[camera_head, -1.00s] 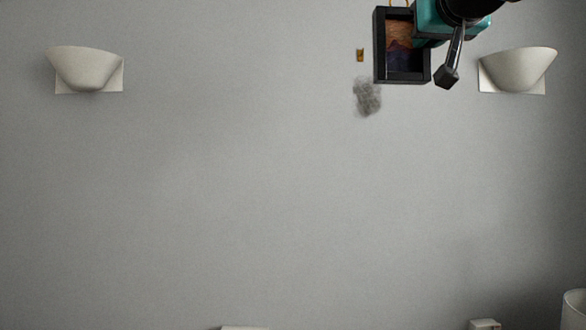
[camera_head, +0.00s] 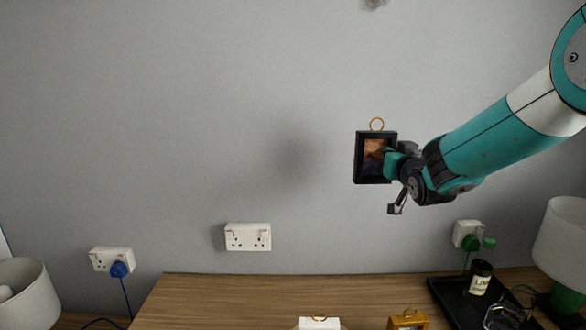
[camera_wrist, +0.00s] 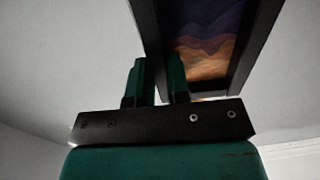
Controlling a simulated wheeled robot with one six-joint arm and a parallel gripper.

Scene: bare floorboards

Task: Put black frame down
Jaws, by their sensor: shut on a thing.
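The black frame (camera_head: 359,158) has an orange and purple picture inside and a gold ring on top. It is held upright in the air, in front of the grey wall and above the wooden table (camera_head: 230,295). My gripper (camera_head: 390,163) is shut on the frame's right side. In the wrist view, the fingers (camera_wrist: 160,82) close around the frame's edge (camera_wrist: 146,30), with the picture (camera_wrist: 212,40) beside them.
A black tray (camera_head: 441,294) with a dark jar (camera_head: 480,277) stands on the right of the table, near a lamp (camera_head: 563,240). A white item (camera_head: 319,323) and a gold item (camera_head: 408,320) sit at the front. The table's left part is clear.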

